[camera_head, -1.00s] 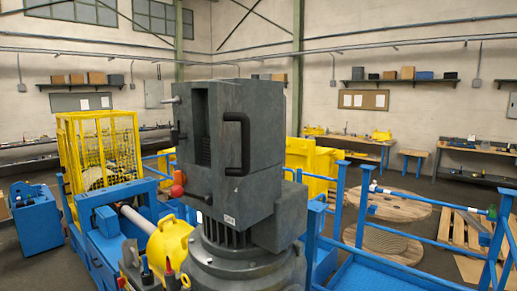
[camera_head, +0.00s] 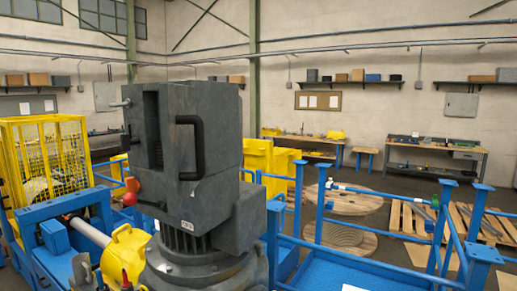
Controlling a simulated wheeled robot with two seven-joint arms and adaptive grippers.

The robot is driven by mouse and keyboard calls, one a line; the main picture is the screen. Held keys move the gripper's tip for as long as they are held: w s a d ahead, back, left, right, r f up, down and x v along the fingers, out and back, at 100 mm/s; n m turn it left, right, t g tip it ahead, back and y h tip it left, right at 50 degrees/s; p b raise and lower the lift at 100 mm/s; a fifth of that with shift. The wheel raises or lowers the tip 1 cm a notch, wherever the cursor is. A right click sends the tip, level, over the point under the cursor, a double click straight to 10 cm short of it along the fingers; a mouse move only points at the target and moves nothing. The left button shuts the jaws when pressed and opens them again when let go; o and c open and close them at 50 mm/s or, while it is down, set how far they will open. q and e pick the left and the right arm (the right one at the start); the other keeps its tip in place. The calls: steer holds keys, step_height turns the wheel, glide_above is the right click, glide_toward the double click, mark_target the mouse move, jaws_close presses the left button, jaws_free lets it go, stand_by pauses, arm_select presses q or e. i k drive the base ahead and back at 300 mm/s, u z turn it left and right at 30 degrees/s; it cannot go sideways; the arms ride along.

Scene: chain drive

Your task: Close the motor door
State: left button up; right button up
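The grey motor (camera_head: 205,240) stands upright in the middle left of the head view, with a ribbed round body below. On top sits a tall dark grey housing (camera_head: 222,140) with a black bar handle (camera_head: 199,148) on its front face. A dark recessed slot (camera_head: 153,130) shows on the housing's left side. A red ball knob (camera_head: 130,198) sticks out at the lower left. I cannot tell clearly which panel is the door or how far it stands open. Neither of my grippers is in view.
Blue railings (camera_head: 320,215) stand right of the motor around a blue platform (camera_head: 335,272). A yellow mesh cage (camera_head: 45,150) and a yellow guard (camera_head: 125,250) are at the left. Wooden spools (camera_head: 345,203) and pallets (camera_head: 410,222) lie beyond the railing. Benches line the far wall.

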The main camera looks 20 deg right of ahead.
mark_target(183, 131)
steer(key=z, duration=0.15)
steer(key=i, duration=0.5)
steer(key=z, duration=0.75)
